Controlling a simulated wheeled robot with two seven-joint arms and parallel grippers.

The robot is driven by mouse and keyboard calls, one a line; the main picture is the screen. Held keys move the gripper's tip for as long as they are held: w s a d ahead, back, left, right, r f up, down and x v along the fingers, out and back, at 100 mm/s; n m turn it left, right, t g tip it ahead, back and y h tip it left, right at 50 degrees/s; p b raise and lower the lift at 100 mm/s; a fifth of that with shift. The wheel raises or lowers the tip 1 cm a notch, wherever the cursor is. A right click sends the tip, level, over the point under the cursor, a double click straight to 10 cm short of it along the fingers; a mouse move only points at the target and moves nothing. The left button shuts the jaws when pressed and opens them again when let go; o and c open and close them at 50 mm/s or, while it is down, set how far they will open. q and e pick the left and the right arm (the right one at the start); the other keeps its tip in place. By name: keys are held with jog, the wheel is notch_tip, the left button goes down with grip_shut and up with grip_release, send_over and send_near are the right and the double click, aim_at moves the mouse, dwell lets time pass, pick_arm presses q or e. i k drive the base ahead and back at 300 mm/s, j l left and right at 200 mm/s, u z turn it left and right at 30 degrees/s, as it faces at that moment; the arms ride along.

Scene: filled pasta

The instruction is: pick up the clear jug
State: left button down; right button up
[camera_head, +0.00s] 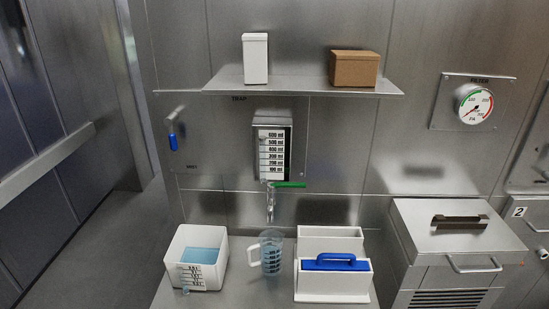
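The clear jug (271,256) stands upright on the steel counter (233,291), below a tap with a green handle. It is see-through, with dark measuring marks on its side and a pale handle on its left. I cannot tell whether it holds liquid. It stands between a white tub on the left and a white divided box on the right. Neither of my grippers shows in the head view.
The white tub (178,247) holds blue liquid. The white box (330,284) has a blue handle (336,263). The tap (270,205) hangs just above the jug. A shelf (300,88) carries a white carton (255,58) and a brown box (354,69).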

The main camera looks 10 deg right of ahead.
aim_at(265, 255)
jog(key=k+l+u, duration=0.15)
jog(key=u, duration=0.25)
jog(key=k+l+u, duration=0.1)
jog(key=u, duration=0.25)
jog(key=k+u, duration=0.2)
jog(key=u, duration=0.2)
